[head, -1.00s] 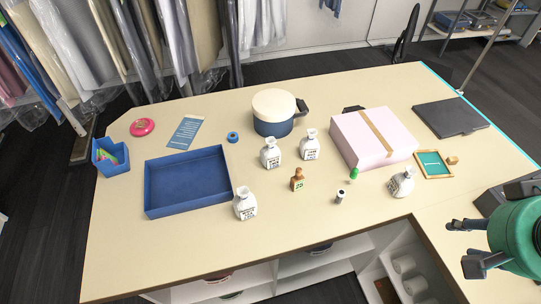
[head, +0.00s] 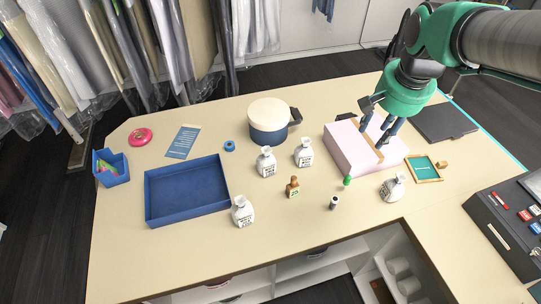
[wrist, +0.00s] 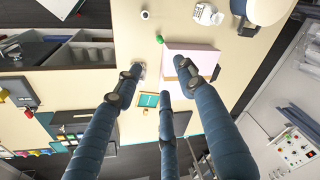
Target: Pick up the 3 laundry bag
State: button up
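Several small white bag-like items with tied necks and dark printed labels stand on the cream counter. One bag (head: 266,162) and another bag (head: 303,153) stand near the pot, a third bag (head: 242,212) is by the blue tray, and one more bag (head: 394,187) leans at the right. The label print is too small to read, so I cannot tell which is the 3. My gripper (head: 373,122) is open and empty above the pink box, apart from every bag. In the wrist view its spread fingers (wrist: 162,84) show, with a labelled bag (wrist: 207,14) at the top.
The pink box (head: 350,150) lies below my gripper. A blue tray (head: 187,217), a lidded pot (head: 268,128), a wooden stamp (head: 292,187), a small cylinder (head: 334,203) and a green item (head: 347,182) share the counter. Covered garments (head: 60,60) hang at the back left.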

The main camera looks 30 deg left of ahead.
jog(key=w+a+f+p, duration=0.1)
jog(key=w+a+f, duration=0.25)
jog(key=a, duration=0.55)
jog(key=g+h+p, duration=0.1)
jog(key=g+p, duration=0.2)
send_over(266, 150)
notch_tip(266, 150, down, 14)
jog(key=shift+n, duration=0.3)
jog(key=shift+d+f, duration=0.15)
jog(key=shift+f, duration=4.25)
jog(key=shift+f, duration=2.6)
